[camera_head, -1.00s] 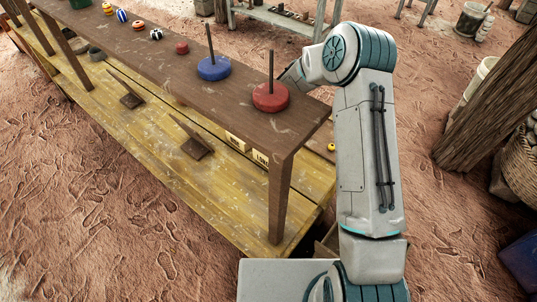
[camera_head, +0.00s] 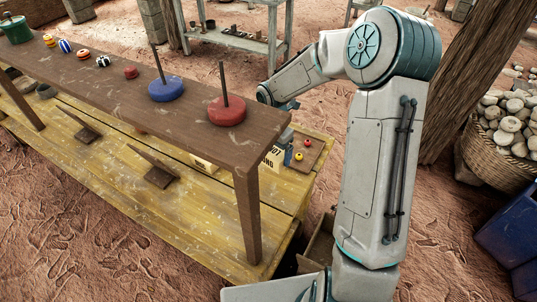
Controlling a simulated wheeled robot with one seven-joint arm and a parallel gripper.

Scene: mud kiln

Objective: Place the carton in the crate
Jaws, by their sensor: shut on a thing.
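A pale carton with dark lettering (camera_head: 274,157) shows at the right end of the table, partly hidden behind the dark upper shelf. My gripper (camera_head: 285,137) is shut on it, coming down from above behind the shelf's end; the fingers are mostly hidden. A brown open wooden crate (camera_head: 319,246) stands on the ground beside the table's right end, partly hidden behind my arm.
The dark upper shelf (camera_head: 185,128) carries a blue disc (camera_head: 166,91) and red disc (camera_head: 227,111), each with an upright rod, plus several balls. A small board with balls (camera_head: 302,150) lies right of the carton. A basket of stones (camera_head: 502,140) and blue bin (camera_head: 508,232) stand at right.

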